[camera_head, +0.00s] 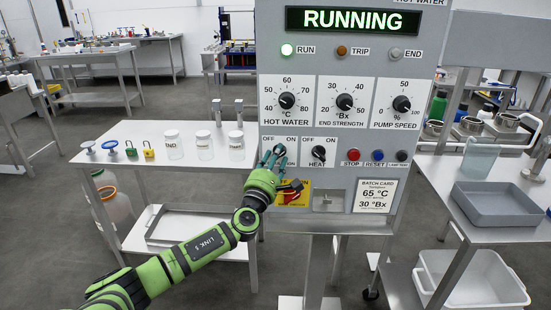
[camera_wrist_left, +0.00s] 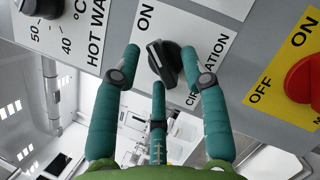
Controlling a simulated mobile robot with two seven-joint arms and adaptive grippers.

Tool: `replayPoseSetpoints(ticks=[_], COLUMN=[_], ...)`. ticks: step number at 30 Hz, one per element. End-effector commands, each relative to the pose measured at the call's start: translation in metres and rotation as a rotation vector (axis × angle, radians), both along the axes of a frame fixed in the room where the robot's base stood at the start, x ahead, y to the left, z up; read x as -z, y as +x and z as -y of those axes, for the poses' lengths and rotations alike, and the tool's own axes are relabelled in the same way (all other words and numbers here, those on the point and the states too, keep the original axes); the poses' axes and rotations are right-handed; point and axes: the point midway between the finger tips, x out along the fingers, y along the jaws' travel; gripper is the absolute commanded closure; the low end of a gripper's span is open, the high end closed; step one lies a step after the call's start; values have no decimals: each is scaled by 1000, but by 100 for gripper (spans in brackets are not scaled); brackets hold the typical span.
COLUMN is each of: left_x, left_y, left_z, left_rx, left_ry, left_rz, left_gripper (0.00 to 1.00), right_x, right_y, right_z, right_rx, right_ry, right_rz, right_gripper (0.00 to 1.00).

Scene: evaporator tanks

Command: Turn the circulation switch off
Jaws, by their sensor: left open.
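The circulation switch (camera_wrist_left: 163,62) is a black rotary knob on a white plate. In the left wrist view its grip bar slants, the upper end leaning toward the ON mark. The OFF mark is hidden behind a finger. My left gripper (camera_wrist_left: 159,62) is open, with teal fingertips spread around the knob; I cannot tell whether they touch it. In the head view, my left gripper (camera_head: 273,156) is in front of the OFF/ON plate left of the HEAT switch (camera_head: 319,153) and mostly covers the knob. My right gripper is not in view.
The panel display (camera_head: 353,20) reads RUNNING and the RUN lamp (camera_head: 287,49) is lit. A red switch (camera_head: 293,197) on a yellow plate is just below my left gripper. STOP (camera_head: 353,155) and RESET (camera_head: 377,155) buttons are to the right. Jars (camera_head: 204,146) stand on the left table.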

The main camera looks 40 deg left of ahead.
Motion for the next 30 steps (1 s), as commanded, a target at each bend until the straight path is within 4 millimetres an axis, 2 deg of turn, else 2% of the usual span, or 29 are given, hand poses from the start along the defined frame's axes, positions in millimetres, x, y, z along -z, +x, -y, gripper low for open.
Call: replayPoseSetpoints(ticks=[2,3,5,6,19,30], left_x=[0,0,0,0,3,9], left_y=[0,0,0,0,0,1], left_z=[0,0,0,0,0,2], left_rx=[0,0,0,0,0,0], left_ry=[-1,-1,-1,-1,-40,-260], left_rz=[0,0,0,0,23,160], left_gripper=[56,72,96,100,100,100], right_x=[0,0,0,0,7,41], right_y=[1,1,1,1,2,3], right_z=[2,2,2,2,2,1], right_rx=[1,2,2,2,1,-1], right_ry=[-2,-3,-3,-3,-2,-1], right_rz=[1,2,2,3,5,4], right_gripper=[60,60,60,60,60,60])
